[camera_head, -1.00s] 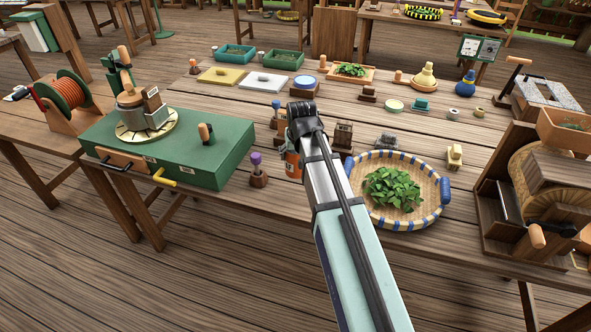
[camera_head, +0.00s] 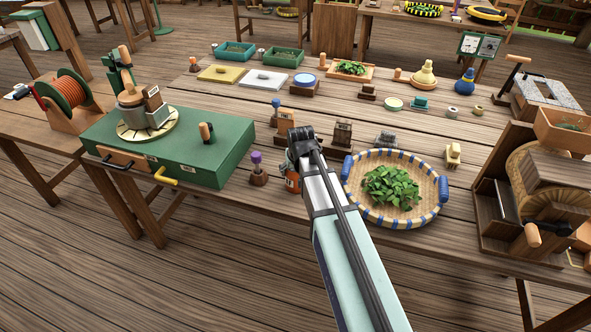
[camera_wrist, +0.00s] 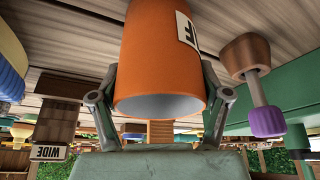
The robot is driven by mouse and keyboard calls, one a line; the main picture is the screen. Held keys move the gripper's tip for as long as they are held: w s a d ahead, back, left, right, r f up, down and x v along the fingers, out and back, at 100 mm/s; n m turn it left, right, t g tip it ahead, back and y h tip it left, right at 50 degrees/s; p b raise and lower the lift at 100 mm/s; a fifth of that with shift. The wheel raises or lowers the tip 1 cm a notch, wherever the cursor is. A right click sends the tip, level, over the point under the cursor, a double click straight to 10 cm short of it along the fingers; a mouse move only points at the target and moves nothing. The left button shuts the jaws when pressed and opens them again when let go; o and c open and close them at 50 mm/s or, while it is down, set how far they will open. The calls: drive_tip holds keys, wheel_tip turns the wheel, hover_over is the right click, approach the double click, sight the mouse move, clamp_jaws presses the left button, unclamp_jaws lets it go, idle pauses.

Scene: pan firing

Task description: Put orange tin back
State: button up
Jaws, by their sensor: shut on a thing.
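The orange tin (camera_wrist: 155,55) is between the two fingers of my gripper (camera_wrist: 157,75) in the wrist view, and the gripper is shut on it. The tin has a white label with dark letters at its right side. One end shows a pale, round opening or face; its other end is cut off by the frame. In the head view only a small part of the tin (camera_head: 291,181) shows to the left of my wrist, near the table's front. I cannot tell whether the tin touches the table.
A purple-tipped tool in a wooden stand (camera_head: 258,178) is just left of the tin. A round basket (camera_head: 437,212) with green leaves is close on the right. A green box (camera_head: 215,165) lies farther left. Small wooden blocks (camera_head: 342,135) stand behind my wrist.

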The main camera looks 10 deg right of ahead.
drive_tip(key=shift+f, duration=0.1)
drive_tip(key=o, duration=1.4)
drive_tip(key=shift+c, duration=0.2)
drive_tip(key=shift+r, duration=0.2)
drive_tip(key=b+v, duration=0.2)
drive_tip(key=v, duration=0.9)
drive_tip(key=shift+s+r, duration=0.15)
drive_tip(key=shift+r, duration=0.25)
